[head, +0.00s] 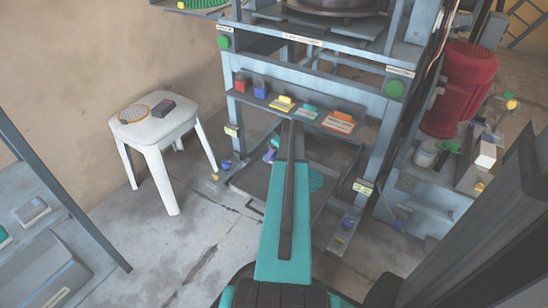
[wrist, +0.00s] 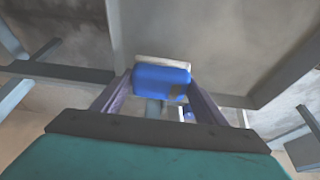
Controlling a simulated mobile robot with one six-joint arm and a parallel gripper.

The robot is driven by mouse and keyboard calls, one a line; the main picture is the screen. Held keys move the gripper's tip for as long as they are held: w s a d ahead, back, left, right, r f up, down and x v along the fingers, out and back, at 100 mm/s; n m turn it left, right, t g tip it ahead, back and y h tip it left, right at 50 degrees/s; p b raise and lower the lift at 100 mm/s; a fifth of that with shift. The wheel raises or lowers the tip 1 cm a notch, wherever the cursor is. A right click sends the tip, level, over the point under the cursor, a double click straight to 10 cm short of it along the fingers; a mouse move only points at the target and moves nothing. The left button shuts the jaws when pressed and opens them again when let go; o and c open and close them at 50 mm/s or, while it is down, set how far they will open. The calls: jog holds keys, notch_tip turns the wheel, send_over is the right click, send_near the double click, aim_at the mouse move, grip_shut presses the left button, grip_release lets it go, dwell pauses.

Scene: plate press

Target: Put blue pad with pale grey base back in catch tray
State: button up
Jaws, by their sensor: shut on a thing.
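The blue pad with its pale grey base (wrist: 162,78) is between the two purple-grey fingers of my gripper (wrist: 160,92) in the wrist view. My gripper is shut on it, with the pale base on the far side. In the head view my teal arm hides most of the gripper; a small blue and purple patch shows left of the arm, under the press. The catch tray appears to be the low dark grey tray (head: 328,192) under the press frame, partly hidden by my arm. I cannot tell whether the pad touches anything there.
The press frame (head: 385,122) has upright legs on both sides. A white stool (head: 160,128) stands left, and a red motor (head: 462,88) right. The floor between stool and press is mostly clear.

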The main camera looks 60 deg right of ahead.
aim_at(274, 155)
jog(key=shift+w+d+f, duration=0.1)
jog(key=shift+d, duration=0.35)
jog(key=shift+d+f+b, duration=0.2)
jog(key=shift+f+b, duration=1.05)
jog(key=shift+f, duration=0.45)
jog(key=shift+f, duration=0.15)
jog(key=o, duration=0.7)
